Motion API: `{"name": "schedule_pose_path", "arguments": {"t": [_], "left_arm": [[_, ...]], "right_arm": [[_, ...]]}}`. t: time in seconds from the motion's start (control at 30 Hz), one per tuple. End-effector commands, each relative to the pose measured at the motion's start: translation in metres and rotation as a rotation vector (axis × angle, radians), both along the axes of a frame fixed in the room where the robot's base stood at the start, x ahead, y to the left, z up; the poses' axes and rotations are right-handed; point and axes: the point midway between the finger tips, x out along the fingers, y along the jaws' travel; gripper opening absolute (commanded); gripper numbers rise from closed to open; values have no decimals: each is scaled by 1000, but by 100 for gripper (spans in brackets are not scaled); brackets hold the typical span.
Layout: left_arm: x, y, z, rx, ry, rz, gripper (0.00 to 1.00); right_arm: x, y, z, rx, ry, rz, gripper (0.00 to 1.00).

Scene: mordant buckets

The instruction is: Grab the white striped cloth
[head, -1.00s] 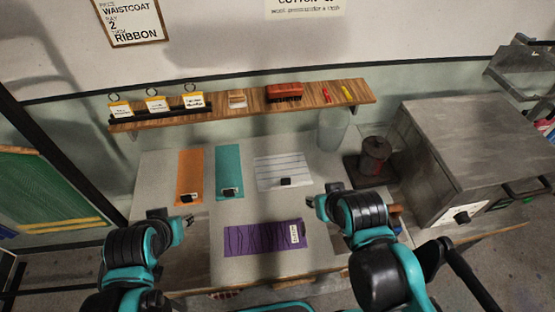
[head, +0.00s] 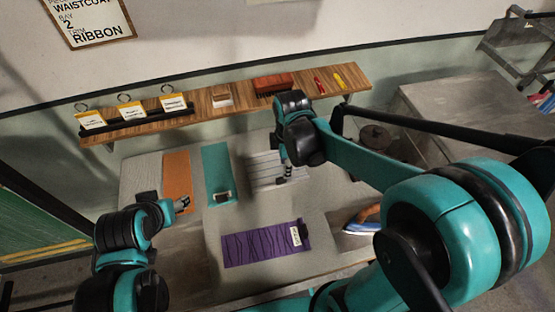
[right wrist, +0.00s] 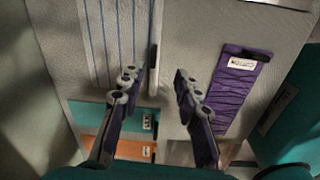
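The white striped cloth (head: 262,168) lies flat on the table, right of the teal cloth, partly hidden behind my right arm in the head view. In the right wrist view its blue-lined surface (right wrist: 112,35) shows at the upper left, with a dark clip (right wrist: 153,55) at its near edge. My right gripper (head: 285,180) is over that edge.
An orange cloth (head: 177,178), a teal cloth (head: 217,170) and a purple cloth (head: 262,245) with a label lie on the table. A wooden shelf (head: 240,106) with tags and a red block runs behind. A dark pot (head: 375,138) and a grey box (head: 455,115) stand right.

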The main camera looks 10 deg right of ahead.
Motion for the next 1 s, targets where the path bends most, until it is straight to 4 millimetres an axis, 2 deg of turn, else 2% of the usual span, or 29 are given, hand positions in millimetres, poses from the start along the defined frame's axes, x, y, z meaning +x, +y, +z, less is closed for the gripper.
{"name": "schedule_pose_path", "arguments": {"t": [0.03, 0.2, 0.53, 0.73, 0.83, 1.0], "left_arm": [[0, 0, -6, 0, 0, 0, 56], [0, 0, -13, 0, 0, 0, 56], [0, 0, -26, 0, 0, 0, 56], [0, 0, -39, 0, 0, 0, 56], [0, 0, -40, 0, 0, 0, 56], [0, 0, -39, 0, 0, 0, 56]], "right_arm": [[4, 2, -12, -4, 20, 52, 33], [7, 5, -31, -9, 53, 141, 33], [11, 7, -65, -9, 53, 144, 33], [15, 9, -96, -9, 52, 143, 33], [15, 9, -102, -9, 52, 142, 33], [15, 9, -101, -9, 52, 142, 33]]}}
